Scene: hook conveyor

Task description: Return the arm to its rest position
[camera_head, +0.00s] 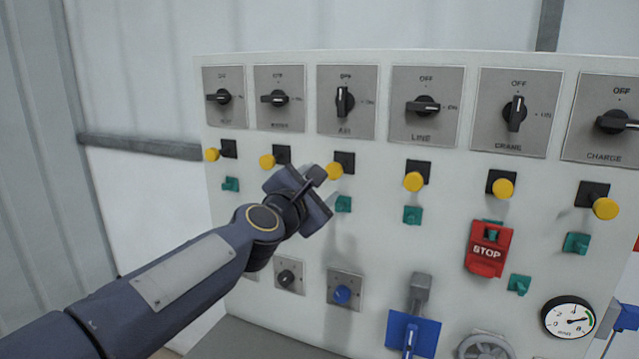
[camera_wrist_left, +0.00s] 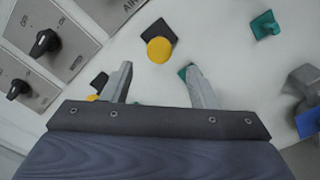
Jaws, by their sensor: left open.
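My left arm (camera_head: 180,290) comes in from the lower left and reaches up to the control panel (camera_head: 385,260). My left gripper (camera_head: 316,186) is in front of the panel, just below the yellow button (camera_head: 334,171) under the AIR switch (camera_head: 345,102). In the left wrist view the two fingers (camera_wrist_left: 160,76) stand apart with nothing between them. A yellow button (camera_wrist_left: 159,49) shows beyond the fingertips, and a green button (camera_wrist_left: 265,25) sits to the right. Whether the fingertips touch the panel I cannot tell. My right gripper is not in view.
Rotary switches line the top, including LINE (camera_head: 424,106), CRANE (camera_head: 515,113) and CHARGE (camera_head: 617,122). Left of the panel is open space before the wall.

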